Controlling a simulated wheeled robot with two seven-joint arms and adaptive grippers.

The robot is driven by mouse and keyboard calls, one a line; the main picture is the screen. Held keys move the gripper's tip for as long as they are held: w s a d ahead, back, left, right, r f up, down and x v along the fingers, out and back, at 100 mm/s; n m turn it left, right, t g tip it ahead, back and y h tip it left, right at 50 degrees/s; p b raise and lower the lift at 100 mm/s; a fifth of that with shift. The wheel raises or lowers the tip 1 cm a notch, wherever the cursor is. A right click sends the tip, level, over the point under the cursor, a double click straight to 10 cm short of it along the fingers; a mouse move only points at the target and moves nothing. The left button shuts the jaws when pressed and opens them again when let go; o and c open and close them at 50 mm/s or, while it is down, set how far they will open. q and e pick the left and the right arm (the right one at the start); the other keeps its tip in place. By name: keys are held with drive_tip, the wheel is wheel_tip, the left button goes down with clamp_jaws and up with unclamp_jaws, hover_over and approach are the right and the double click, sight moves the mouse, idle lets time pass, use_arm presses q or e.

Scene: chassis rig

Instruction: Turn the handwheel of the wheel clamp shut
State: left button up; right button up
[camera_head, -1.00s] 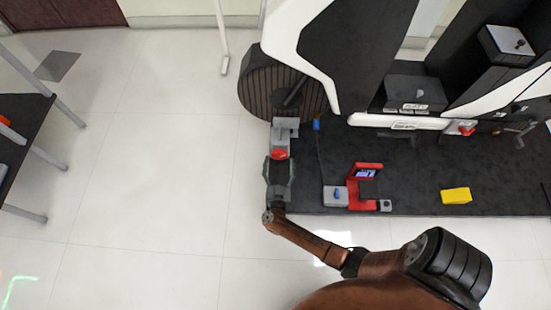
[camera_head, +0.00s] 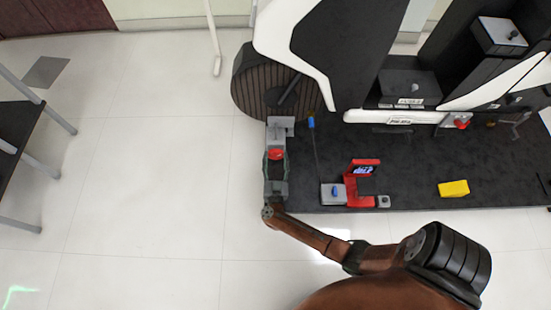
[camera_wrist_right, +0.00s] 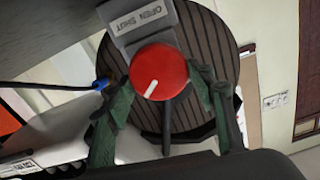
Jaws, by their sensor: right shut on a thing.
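The red handwheel (camera_head: 276,154) sits at the near end of the grey wheel clamp (camera_head: 281,130), by the dark ribbed wheel (camera_head: 258,88). In the right wrist view the handwheel (camera_wrist_right: 158,72) is a round red knob with a white line pointing to the lower left. A label (camera_wrist_right: 142,14) reading OPEN and SHUT is on the clamp above it. My right gripper (camera_head: 275,163) is shut on the handwheel, with one green finger on each side of it. My left gripper is not in view.
To the right on the dark platform (camera_head: 415,180) are a red bracket-shaped device (camera_head: 360,184), a grey block with a blue knob (camera_head: 332,193) and a yellow block (camera_head: 453,188). A blue-tipped cable (camera_head: 312,124) is close to the clamp.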

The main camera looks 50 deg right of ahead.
drive_tip(key=shift+c, duration=1.1)
